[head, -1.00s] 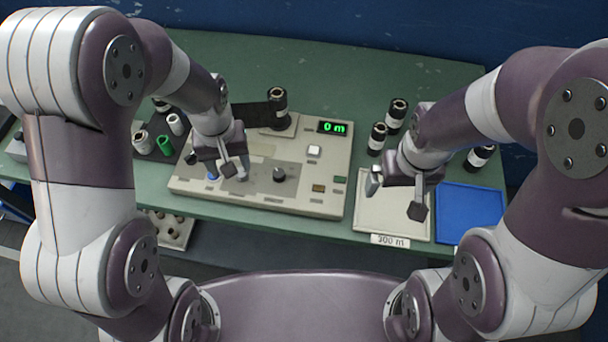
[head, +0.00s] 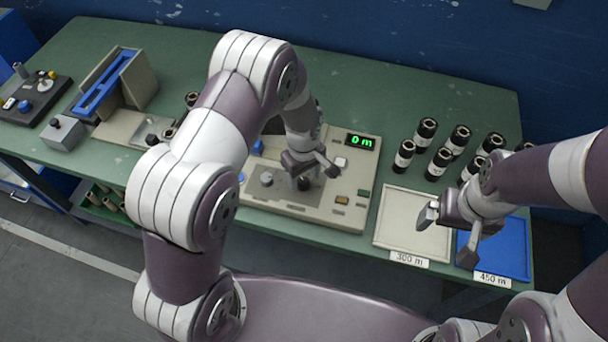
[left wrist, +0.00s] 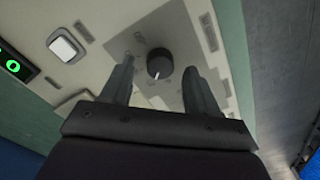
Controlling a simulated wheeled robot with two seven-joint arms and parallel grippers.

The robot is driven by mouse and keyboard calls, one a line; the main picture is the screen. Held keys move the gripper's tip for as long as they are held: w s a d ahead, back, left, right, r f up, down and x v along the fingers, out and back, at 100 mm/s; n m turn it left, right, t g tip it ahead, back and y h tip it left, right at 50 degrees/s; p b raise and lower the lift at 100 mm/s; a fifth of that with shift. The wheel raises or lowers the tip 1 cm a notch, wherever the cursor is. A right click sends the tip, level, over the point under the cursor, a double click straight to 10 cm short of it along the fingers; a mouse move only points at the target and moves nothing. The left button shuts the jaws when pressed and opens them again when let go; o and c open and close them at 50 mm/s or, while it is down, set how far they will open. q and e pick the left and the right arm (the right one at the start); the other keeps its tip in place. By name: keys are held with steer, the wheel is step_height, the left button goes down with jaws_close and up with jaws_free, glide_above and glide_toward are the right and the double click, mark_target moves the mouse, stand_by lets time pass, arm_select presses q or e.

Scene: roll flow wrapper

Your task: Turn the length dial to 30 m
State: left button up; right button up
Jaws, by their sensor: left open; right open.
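The dark round dial (left wrist: 159,64) with a white pointer mark sits on the beige machine panel (left wrist: 120,25) in the left wrist view. It lies between and beyond the open fingers of my left gripper (left wrist: 160,85), which do not appear to touch it. In the head view my left gripper (head: 312,170) is over the right part of the panel, and the dial (head: 303,184) is partly hidden beneath it. The green display (head: 360,142) reads 0 m. My right gripper (head: 450,232) is open and empty above the trays at the right.
A white button (head: 340,162) sits below the display. A beige tray (head: 400,205) marked 300 m and a blue tray (head: 515,255) marked 450 m lie to the right. Several dark rolls (head: 441,163) stand behind them. A blue-and-grey device (head: 112,78) stands at the left.

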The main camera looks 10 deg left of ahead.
arm_select(q)
steer(key=shift+f, duration=0.7)
steer(key=c, duration=1)
steer(key=shift+c, duration=0.2)
steer(key=m, duration=0.3)
steer(key=shift+m, duration=2.3)
steer(key=o, duration=1)
